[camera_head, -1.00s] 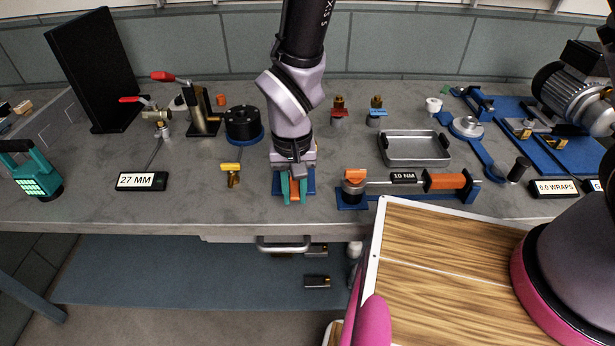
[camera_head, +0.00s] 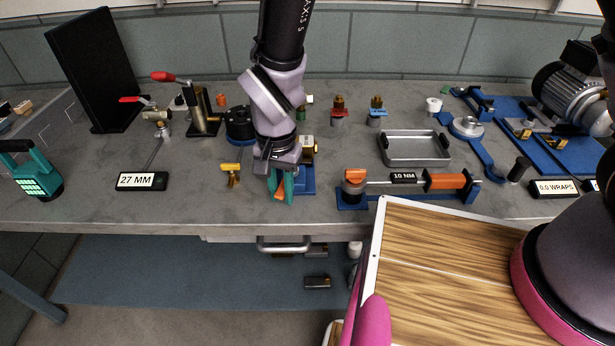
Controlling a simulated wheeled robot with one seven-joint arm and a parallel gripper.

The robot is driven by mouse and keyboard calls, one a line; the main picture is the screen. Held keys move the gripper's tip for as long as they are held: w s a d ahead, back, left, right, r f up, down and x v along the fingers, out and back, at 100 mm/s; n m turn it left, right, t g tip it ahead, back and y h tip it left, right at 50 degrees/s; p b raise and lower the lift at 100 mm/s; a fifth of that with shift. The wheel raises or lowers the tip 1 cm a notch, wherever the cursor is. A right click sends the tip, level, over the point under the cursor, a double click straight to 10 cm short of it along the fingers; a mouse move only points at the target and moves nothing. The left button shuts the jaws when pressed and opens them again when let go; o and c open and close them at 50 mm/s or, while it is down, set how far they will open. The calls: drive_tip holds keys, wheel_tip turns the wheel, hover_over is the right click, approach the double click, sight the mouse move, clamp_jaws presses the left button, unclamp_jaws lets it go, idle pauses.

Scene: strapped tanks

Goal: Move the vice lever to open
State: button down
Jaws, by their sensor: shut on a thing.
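The vice (camera_head: 306,181) is a small blue-based device near the front edge of the bench, mostly hidden behind my arm. A yellowish block on it shows just right of my wrist. Its orange lever (camera_head: 279,195) shows low between the teal fingers of my gripper (camera_head: 281,189). My gripper points down, leans to the left, and is shut on the lever. The lever looks tilted to the left side of the blue base. Its pivot and the vice jaws are hidden by my gripper.
A yellow-handled brass valve (camera_head: 232,172) stands close on the left, with a black round part on a blue base (camera_head: 240,126) behind it. A torque tool stand (camera_head: 352,190) with an orange knob is close on the right. A metal tray (camera_head: 415,149) lies farther right.

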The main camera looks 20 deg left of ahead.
drive_tip(key=a+m, duration=0.2)
drive_tip(key=shift+w+m, duration=0.15)
drive_tip(key=shift+m, duration=0.15)
drive_tip(key=shift+w+a+m, duration=0.25)
drive_tip(key=shift+a+m, duration=0.3)
drive_tip(key=shift+m, duration=0.55)
drive_tip(key=c, duration=0.6)
unclamp_jaws()
wheel_tip(320, 180, up, 8)
